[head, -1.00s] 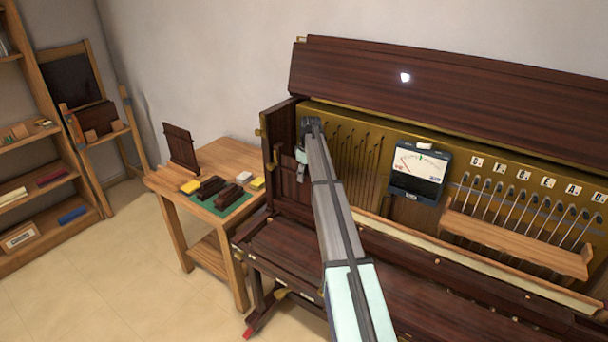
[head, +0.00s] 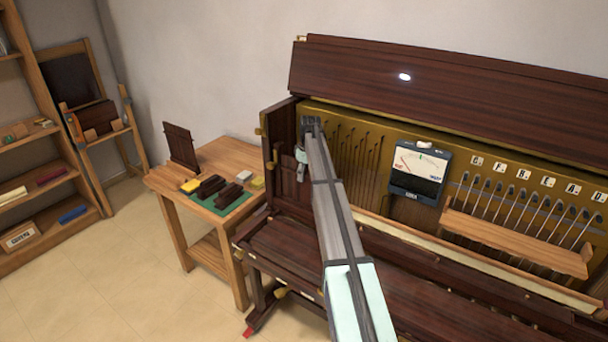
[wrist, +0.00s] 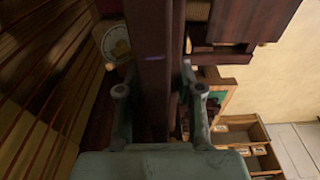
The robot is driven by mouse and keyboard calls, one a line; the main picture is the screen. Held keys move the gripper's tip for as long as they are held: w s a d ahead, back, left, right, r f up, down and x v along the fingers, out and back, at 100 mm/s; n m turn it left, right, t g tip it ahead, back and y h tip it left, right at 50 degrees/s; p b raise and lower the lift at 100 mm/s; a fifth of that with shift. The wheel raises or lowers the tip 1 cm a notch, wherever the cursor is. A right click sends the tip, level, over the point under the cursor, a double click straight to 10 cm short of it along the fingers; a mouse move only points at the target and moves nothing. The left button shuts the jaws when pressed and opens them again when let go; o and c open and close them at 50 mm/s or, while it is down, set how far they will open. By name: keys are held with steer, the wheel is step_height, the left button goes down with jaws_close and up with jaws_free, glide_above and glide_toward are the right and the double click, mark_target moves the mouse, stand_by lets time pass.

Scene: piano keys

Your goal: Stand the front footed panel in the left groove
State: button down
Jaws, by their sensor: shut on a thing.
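A dark brown footed panel (head: 288,180) stands upright at the left end of the open piano, beside its side wall. My gripper (head: 301,158) is shut on a dark brown panel and sits at its right side in the head view. In the wrist view, the panel (wrist: 154,70) runs between the two fingers of my gripper (wrist: 155,92). Another dark footed panel (head: 180,148) stands upright at the back left of the small wooden table. The left groove and the held panel's lower edge cannot be made out.
The small table (head: 232,156) also carries dark blocks and yellow pieces around a green mat (head: 228,205). A meter (head: 419,172) and a wooden rail (head: 515,238) are right of my arm. The piano lid (head: 460,85) stands raised behind. Shelves (head: 35,228) are far left.

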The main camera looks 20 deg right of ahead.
steer(key=c, duration=0.7)
jaws_free()
steer(key=r, duration=0.4)
steer(key=s+r, duration=0.1)
steer(key=r, duration=0.7)
steer(key=shift+s+d, duration=0.15)
steer(key=shift+d, duration=0.25)
